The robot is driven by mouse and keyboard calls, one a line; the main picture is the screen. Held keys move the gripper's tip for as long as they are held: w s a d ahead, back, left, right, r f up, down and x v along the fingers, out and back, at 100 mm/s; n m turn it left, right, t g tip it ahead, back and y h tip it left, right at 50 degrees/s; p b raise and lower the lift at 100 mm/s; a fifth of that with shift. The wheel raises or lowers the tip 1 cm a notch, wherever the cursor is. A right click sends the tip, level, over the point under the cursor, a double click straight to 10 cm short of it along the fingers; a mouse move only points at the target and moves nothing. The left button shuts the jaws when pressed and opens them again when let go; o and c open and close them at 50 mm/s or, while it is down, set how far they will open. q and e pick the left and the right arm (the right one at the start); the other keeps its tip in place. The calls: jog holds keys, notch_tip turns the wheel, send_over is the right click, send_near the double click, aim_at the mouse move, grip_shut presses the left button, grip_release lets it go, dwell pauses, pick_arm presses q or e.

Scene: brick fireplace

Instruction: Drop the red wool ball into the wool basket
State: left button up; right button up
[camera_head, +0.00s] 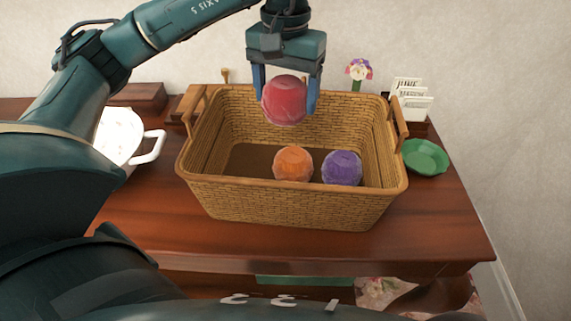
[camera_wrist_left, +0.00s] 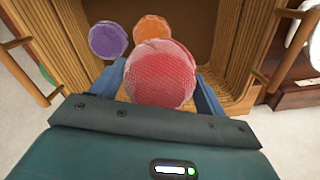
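The red wool ball (camera_head: 284,100) is between the blue fingers of my left gripper (camera_head: 286,98), above the far part of the wool basket. It also shows in the left wrist view (camera_wrist_left: 160,75), with a finger on each side. The wool basket (camera_head: 290,207) is a tan woven rectangular basket with two wooden handles, standing on the table. An orange ball (camera_head: 293,164) and a purple ball (camera_head: 342,167) lie inside it. My right gripper is not in view.
A white pot (camera_head: 118,135) stands left of the basket on the brown wooden table (camera_head: 440,215). A green dish (camera_head: 425,157), a white card rack (camera_head: 411,103) and a flower (camera_head: 359,72) are at the right and back. A wall is behind.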

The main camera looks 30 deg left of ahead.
pick_arm(q)
jog(key=o, duration=0.4)
jog(key=shift+r, duration=0.1)
notch_tip(320, 180, up, 13)
jog(key=p, duration=0.4)
jog(key=shift+s, duration=0.1)
dwell(0.3)
